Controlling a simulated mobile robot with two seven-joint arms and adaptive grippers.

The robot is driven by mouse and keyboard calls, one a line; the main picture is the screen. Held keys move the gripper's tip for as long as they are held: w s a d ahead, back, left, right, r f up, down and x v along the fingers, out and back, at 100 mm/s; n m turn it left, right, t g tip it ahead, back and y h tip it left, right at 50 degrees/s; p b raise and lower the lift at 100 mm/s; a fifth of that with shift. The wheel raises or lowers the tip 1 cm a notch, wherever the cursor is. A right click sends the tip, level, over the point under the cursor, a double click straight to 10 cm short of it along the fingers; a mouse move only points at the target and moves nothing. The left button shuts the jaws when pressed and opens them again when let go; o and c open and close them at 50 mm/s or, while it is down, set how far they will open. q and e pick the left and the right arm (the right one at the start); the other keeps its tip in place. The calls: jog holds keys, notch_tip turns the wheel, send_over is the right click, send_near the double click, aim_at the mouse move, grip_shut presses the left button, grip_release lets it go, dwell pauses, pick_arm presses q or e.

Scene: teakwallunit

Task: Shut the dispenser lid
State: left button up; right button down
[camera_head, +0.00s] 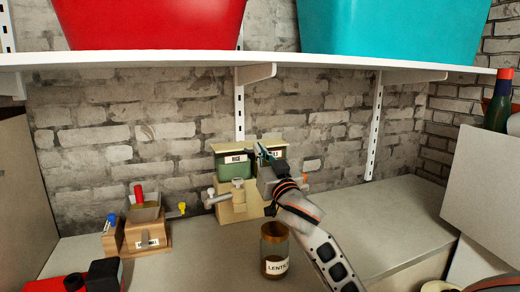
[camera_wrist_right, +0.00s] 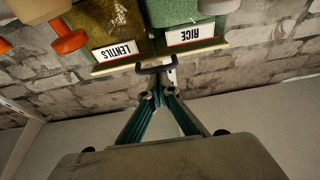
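The tan dispenser (camera_head: 240,211) stands on the counter against the brick wall, with green bins and a RICE label (camera_head: 236,158). Its tan lid (camera_head: 233,147) shows along the top; I cannot tell how far it is open. In the wrist view the LENTILS label (camera_wrist_right: 114,51) and RICE label (camera_wrist_right: 190,35) appear upside down, with a dark handle (camera_wrist_right: 155,69) at the edge between them. My right gripper (camera_head: 264,150) is at the dispenser's upper right and hides part of it. In the wrist view its fingertips (camera_wrist_right: 160,94) are together, close to the handle; contact is unclear.
A brown LENTILS jar (camera_head: 275,252) stands in front of the dispenser, beside my right arm. A wooden box (camera_head: 147,237) with small items is at the left. A white shelf (camera_head: 200,59) with red (camera_head: 150,22) and teal (camera_head: 395,28) tubs hangs above. The right counter (camera_head: 390,215) is clear.

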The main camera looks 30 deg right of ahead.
jog(key=shift+w+f, duration=0.1)
jog(key=shift+f, duration=0.2)
notch_tip(320, 180, up, 11)
jog(key=shift+f, duration=0.2)
